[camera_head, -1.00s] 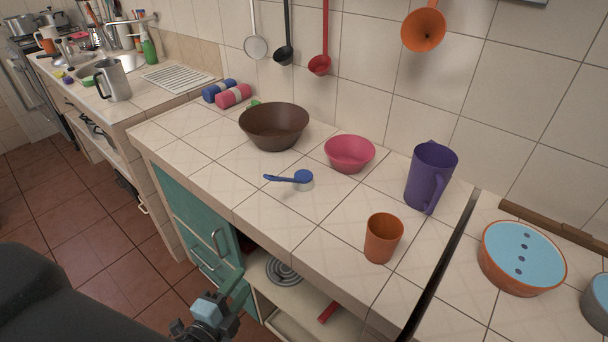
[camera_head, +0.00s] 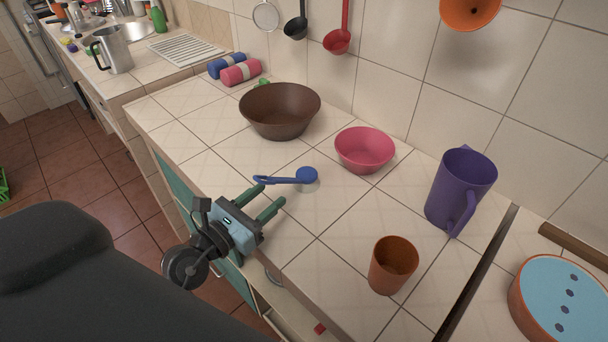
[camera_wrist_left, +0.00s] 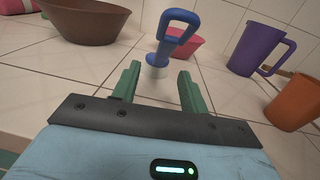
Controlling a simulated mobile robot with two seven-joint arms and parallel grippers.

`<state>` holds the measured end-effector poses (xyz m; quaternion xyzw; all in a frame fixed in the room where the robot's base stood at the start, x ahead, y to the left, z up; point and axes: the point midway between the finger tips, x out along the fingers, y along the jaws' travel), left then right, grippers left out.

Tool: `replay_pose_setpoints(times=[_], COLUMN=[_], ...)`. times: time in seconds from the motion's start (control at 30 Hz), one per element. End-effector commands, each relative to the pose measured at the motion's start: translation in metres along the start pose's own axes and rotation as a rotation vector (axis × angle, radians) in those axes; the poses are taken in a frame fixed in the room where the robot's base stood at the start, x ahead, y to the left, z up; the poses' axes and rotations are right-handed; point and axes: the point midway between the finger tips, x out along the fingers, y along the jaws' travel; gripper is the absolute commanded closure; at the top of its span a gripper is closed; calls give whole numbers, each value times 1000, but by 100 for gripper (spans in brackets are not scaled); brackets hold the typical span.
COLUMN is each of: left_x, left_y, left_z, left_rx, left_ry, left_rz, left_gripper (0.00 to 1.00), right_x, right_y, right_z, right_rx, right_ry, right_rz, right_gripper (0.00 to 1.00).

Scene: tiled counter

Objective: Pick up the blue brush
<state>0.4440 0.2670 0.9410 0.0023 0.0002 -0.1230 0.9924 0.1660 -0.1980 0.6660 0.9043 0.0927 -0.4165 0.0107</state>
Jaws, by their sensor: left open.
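The blue brush (camera_head: 288,179) lies on the tiled counter, with its handle pointing left and a round head with pale bristles at its right end. In the left wrist view the blue brush (camera_wrist_left: 176,34) is straight ahead, beyond the fingertips, its looped handle toward me. My left gripper (camera_head: 264,200) is at the counter's front edge, just short of the brush. Its green fingers are open with nothing between them, as the left wrist view shows (camera_wrist_left: 158,82). My right gripper is not in view.
A brown bowl (camera_head: 279,112) stands behind the brush and a pink bowl (camera_head: 364,151) to its right. An orange cup (camera_head: 392,266) and a purple pitcher (camera_head: 460,190) stand farther right. Blue and pink rolls (camera_head: 240,71) lie at the back left. Tiles around the brush are clear.

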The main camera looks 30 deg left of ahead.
Motion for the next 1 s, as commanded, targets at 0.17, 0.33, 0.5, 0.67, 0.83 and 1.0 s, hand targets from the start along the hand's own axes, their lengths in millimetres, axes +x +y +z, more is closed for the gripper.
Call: replay_pose_setpoints(times=[0.17,0.33,0.5,0.67,0.83,1.0], left_x=[8,25,28,46,69,78], left_y=[0,0,0,-1,-1,-2], left_z=[2,2,0,2,1,-1], left_rx=[-2,-2,-4,-4,-4,-5], left_ry=[-4,-4,-2,-5,-4,-2], left_rz=[0,0,-1,0,1,0], left_gripper=[56,56,56,56,56,56], right_x=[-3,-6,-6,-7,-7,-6], right_y=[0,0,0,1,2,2], right_z=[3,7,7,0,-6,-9], right_rx=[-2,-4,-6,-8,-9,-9], right_ry=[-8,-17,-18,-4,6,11], right_rz=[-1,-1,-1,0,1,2], right_gripper=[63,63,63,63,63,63])
